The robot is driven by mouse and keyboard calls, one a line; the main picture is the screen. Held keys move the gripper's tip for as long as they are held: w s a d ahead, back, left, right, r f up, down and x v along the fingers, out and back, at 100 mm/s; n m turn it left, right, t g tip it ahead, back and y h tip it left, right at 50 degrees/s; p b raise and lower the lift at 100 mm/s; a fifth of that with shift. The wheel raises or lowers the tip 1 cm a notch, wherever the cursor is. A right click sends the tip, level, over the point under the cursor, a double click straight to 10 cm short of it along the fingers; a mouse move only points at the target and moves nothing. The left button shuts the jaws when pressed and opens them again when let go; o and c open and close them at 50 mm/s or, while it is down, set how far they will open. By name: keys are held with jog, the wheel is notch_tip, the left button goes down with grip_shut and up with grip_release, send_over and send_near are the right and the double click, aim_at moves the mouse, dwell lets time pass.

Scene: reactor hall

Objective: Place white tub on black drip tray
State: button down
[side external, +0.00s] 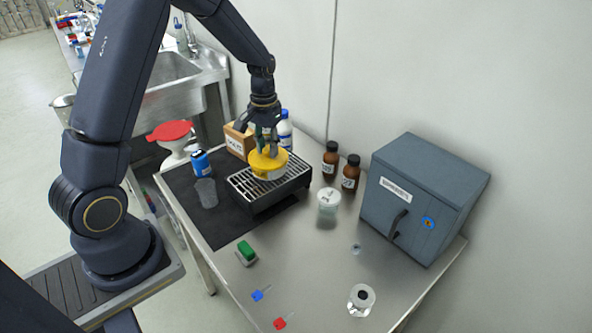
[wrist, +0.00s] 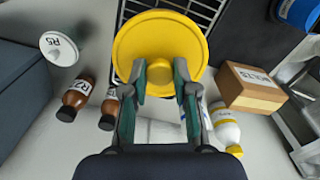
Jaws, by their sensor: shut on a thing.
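The white tub (side external: 266,175) has a broad yellow lid, and its pale body shows just below the lid in the side view. The yellow lid (wrist: 161,42) fills the top middle of the wrist view and hides the tub's body there. My gripper (side external: 267,151) is shut on the lid from above, with its fingertips (wrist: 161,77) on both sides of the raised middle. The black drip tray (side external: 283,200) has a metal grille on top. The tub is over the grille; I cannot tell if its base touches it.
Two brown bottles (side external: 340,168), a white-lidded jar (side external: 328,203) and a grey box (side external: 420,200) stand to the right. A cardboard box (side external: 238,139) and white bottle (side external: 284,132) stand behind. A blue can (side external: 200,163) and clear beaker (side external: 206,192) stand left.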

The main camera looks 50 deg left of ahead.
aim_at(268, 149)
jog(key=shift+f, duration=0.45)
jog(key=shift+f, duration=0.15)
jog(key=c, duration=0.9)
grip_release()
notch_tip(268, 149, up, 12)
jog(key=s+d+r+m+t, duration=0.2)
jog(key=s+d+r+t, duration=0.1)
jog(key=s+d+r, duration=0.55)
jog(key=s+d+m+t, duration=0.2)
jog(key=s+d, duration=0.2)
jog(key=s, duration=0.7)
jog(key=shift+d+r+t, duration=0.15)
jog(key=shift+d+t, duration=0.1)
jog(key=shift+t, duration=0.05)
